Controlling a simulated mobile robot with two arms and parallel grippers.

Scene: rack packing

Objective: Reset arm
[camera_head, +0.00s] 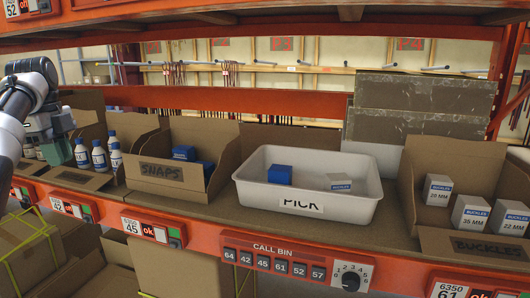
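My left gripper (58,150) is at the far left, hanging in front of a bin of bottles. Its grey-green body shows, but its fingertips are too small and dark to tell open from shut. I see nothing clearly held in it. My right gripper is out of view. A white tote marked PICK (300,204) stands mid-shelf, well right of my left gripper. In it are a blue box (280,174) and a white-and-blue box (339,183), lying apart.
A cardboard SNAPS bin (160,172) holds blue boxes (184,153). White bottles with blue caps (99,156) stand at the left. A BUCKLES bin (487,246) with boxes (470,213) is at the right. The orange shelf edge (205,243) carries labels and a dial (351,277).

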